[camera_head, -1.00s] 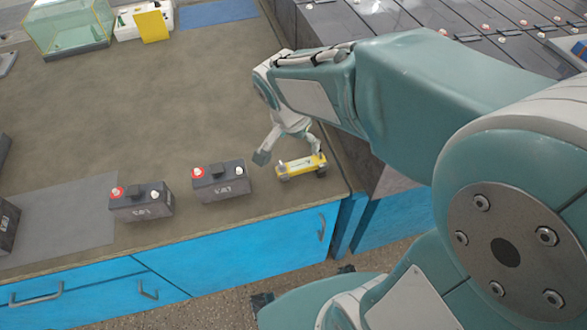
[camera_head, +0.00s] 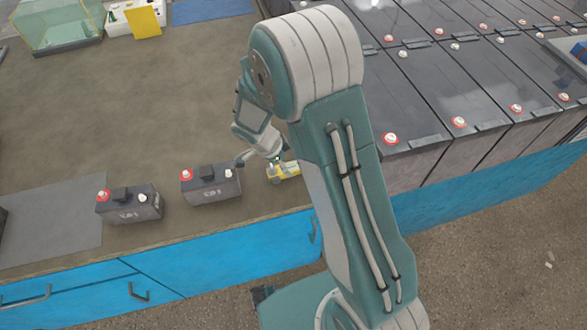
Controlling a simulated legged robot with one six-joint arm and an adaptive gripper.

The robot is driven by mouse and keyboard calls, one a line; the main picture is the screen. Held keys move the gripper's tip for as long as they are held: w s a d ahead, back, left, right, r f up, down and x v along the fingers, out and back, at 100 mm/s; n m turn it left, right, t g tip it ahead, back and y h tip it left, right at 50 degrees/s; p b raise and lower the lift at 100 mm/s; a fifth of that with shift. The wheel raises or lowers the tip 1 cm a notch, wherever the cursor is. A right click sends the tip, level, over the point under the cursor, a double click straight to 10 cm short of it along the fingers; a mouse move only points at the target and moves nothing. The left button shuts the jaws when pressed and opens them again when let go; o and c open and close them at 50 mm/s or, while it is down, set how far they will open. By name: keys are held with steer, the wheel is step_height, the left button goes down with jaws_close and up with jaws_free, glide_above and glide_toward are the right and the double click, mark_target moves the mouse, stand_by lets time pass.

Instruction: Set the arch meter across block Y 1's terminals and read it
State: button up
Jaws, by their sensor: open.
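A small yellow device with grey ends (camera_head: 285,171), which may be the arch meter, lies on the bench near its front right edge. My arm hides its right end. My gripper (camera_head: 259,158) is open, low over the bench at the device's left end; I cannot tell whether it touches it. Two dark blocks, each with a red and a white terminal, stand to the left: a nearer one (camera_head: 212,187) and a farther-left one (camera_head: 129,206). Their labels are too blurred to read for sure, so I cannot tell which block is Y 1.
Rows of large dark battery blocks (camera_head: 440,85) with red and white terminals fill the right side. A grey mat (camera_head: 50,222) lies at left. A glass tank (camera_head: 62,25), a yellow card (camera_head: 143,22) and a blue mat (camera_head: 212,11) are at the back. The middle bench is clear.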

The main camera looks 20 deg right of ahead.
mark_target(290, 167)
steer(key=x, duration=0.5)
steer(key=shift+w+d+f, duration=0.2)
steer(key=shift+w+f, duration=0.05)
jaws_close()
